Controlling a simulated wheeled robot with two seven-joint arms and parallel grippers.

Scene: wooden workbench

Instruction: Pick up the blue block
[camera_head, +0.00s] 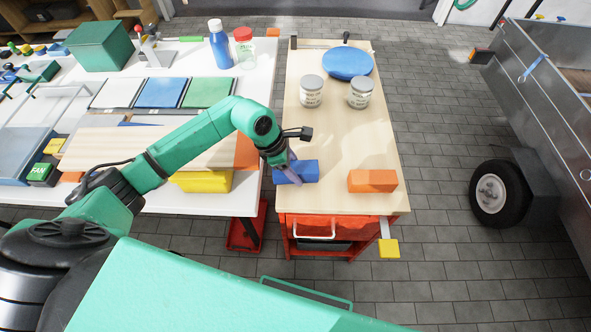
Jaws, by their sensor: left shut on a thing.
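The blue block (309,171) is on or just above the front left part of the wooden workbench top (340,134); I cannot tell whether it touches the surface. My left gripper (291,173), on the green arm coming in from the left, is shut on the blue block. The gripper's fingers cover part of the block's left half. My right gripper is not in view.
An orange block (372,181) lies on the workbench to the right of the blue block. Two jars (311,91) (360,92) and a round blue pan (347,63) stand farther back. A white table (262,82) with panels and bottles is at left. The bench's middle is clear.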

